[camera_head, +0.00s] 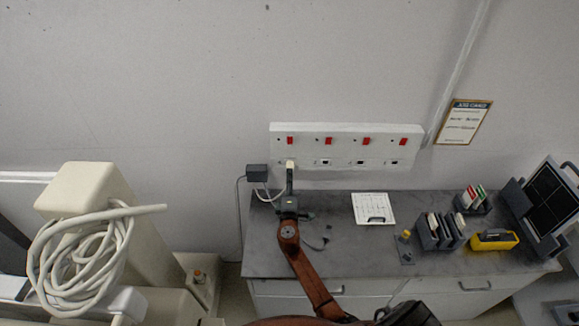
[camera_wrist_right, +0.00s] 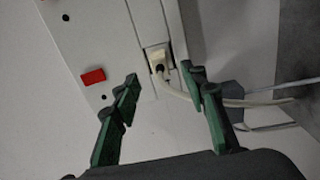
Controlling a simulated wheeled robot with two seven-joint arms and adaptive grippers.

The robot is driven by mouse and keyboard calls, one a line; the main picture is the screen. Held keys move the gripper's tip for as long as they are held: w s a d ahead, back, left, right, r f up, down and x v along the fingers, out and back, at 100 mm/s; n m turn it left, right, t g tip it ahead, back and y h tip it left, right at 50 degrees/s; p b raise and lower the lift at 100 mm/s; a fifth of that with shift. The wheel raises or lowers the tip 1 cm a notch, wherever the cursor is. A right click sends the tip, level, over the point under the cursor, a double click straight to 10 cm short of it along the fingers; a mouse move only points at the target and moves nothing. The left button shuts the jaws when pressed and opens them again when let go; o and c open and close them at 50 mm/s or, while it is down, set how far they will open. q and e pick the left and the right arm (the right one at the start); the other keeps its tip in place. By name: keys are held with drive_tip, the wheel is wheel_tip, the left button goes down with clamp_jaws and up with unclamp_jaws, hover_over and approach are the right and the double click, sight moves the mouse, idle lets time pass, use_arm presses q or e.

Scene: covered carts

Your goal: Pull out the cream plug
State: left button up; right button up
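The cream plug (camera_head: 290,164) sits in the leftmost socket of the white wall panel (camera_head: 346,131). It also shows in the right wrist view (camera_wrist_right: 158,60), seated in its socket with a cream cable (camera_wrist_right: 220,101) leading off to the right. My right gripper (camera_head: 290,182) is just below the plug in the head view. In the wrist view my right gripper (camera_wrist_right: 161,84) is open, with its green fingers apart. The plug lies just beyond the fingertips, and the cable runs behind the right finger. My left gripper is not in view.
A dark grey adapter box (camera_head: 257,171) hangs left of the plug. The grey counter (camera_head: 340,245) below holds a white sheet (camera_head: 373,208), a dark rack (camera_head: 440,232) and a yellow item (camera_head: 494,240). A cream column with coiled hose (camera_head: 75,265) stands left.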

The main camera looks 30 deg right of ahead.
drive_tip(key=b+x, duration=0.1)
drive_tip(key=x, duration=0.3)
drive_tip(key=shift+w+d+f+b, duration=0.15)
drive_tip(key=shift+w+d+b, duration=0.05)
drive_tip(key=shift+w+b, duration=0.15)
drive_tip(key=shift+b+x, duration=0.4)
drive_tip(key=shift+x, duration=0.5)
drive_tip(key=shift+b, duration=0.4)
idle(0.4)
clamp_jaws()
idle(0.5)
drive_tip(key=shift+s, duration=0.1)
drive_tip(key=shift+s+a, duration=0.1)
drive_tip(key=shift+a, duration=0.05)
drive_tip(key=shift+p+v, duration=0.6)
drive_tip(key=shift+v, duration=2.15)
